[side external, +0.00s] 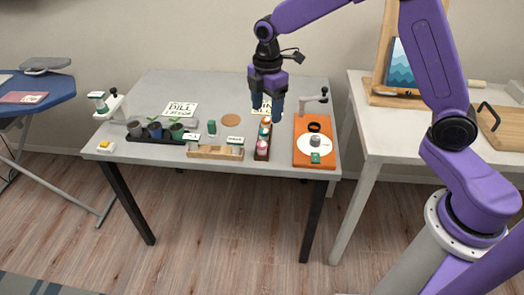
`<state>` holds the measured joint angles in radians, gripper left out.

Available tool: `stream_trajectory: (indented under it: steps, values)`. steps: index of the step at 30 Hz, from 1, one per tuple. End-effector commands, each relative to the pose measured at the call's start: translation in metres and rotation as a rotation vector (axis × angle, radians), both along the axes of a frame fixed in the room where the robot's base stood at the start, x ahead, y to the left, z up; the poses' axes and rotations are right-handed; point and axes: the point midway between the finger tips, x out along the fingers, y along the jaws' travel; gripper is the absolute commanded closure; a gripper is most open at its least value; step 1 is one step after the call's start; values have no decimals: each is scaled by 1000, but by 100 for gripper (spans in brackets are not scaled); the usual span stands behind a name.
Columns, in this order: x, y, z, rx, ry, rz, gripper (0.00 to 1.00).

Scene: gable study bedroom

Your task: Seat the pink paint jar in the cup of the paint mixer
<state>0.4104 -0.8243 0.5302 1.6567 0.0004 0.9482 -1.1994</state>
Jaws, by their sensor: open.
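The pink paint jar (262,145) stands upright near the front end of a narrow dark red rack (261,156), with other jars behind it. My gripper (265,112) is open, pointing down above the back end of the rack. It appears empty and apart from the pink jar. What looks like the paint mixer (301,159) is an orange board to the right of the rack. It carries a white disc, a black ring (314,127), a small grey cup-like part (315,140) and a green piece. I cannot tell which part is the mixer's cup.
A grey arm-like fixture (314,98) stands behind the orange board. Left of the rack are a wooden tray (215,153), a green jar (212,127), a round tan coaster (231,120) and a dark planter tray (155,138) with pots. The table's back left is mostly clear.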

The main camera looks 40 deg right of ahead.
Motion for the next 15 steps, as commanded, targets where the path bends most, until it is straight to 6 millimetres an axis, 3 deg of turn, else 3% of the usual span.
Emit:
stream_trajectory:
  steps: [3,6,10,15]
  values:
    - [39,-18,-21,-3,6,58,34]
    - [61,-33,-34,-3,7,101,34]
    - [77,-45,-44,-3,7,139,34]
    - [82,-50,-55,-3,7,155,34]
